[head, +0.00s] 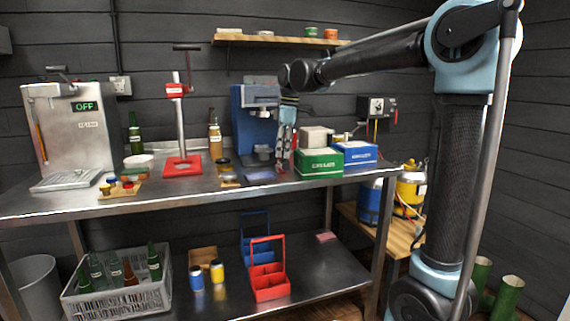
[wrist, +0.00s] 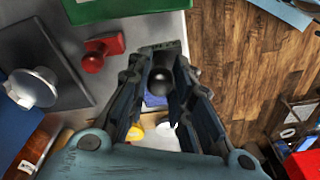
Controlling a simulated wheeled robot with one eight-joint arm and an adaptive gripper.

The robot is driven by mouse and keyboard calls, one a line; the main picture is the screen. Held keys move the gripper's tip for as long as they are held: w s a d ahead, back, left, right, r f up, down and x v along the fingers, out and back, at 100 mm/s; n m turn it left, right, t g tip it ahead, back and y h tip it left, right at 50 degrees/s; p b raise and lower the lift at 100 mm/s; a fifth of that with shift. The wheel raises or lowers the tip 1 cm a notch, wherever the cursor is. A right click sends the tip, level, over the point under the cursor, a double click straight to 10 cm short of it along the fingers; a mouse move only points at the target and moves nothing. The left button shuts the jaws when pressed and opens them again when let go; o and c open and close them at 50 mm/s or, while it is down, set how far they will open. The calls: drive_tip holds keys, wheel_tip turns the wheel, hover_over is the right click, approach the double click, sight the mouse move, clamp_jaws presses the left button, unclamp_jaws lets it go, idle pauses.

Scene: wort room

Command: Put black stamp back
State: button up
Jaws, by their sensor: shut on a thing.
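My gripper (wrist: 158,72) is shut on the black stamp. The stamp's dark round knob (wrist: 161,82) sits between the fingers, and its dark flat base shows just past the fingertips in the wrist view. In the head view my gripper (head: 285,145) points down over the steel bench, in front of the blue machine; the stamp is too small to make out there. A red stamp (wrist: 104,50) stands to the left of the held stamp in the wrist view. A dark blue pad (head: 261,175) lies on the bench, left of my gripper.
A green box (head: 319,162) and a blue box (head: 354,153) stand right of my gripper. The blue machine (head: 254,118) is behind it. A red press (head: 182,165) stands farther left. In the wrist view, the wooden floor (wrist: 240,70) shows past the bench edge.

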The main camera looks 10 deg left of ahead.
sight(284, 161)
drive_tip(key=shift+f, duration=2.15)
drive_tip(key=o, duration=0.8)
drive_tip(key=shift+o, duration=0.2)
wheel_tip(284, 161, up, 12)
drive_tip(key=d, duration=0.1)
drive_tip(key=shift+d, duration=0.3)
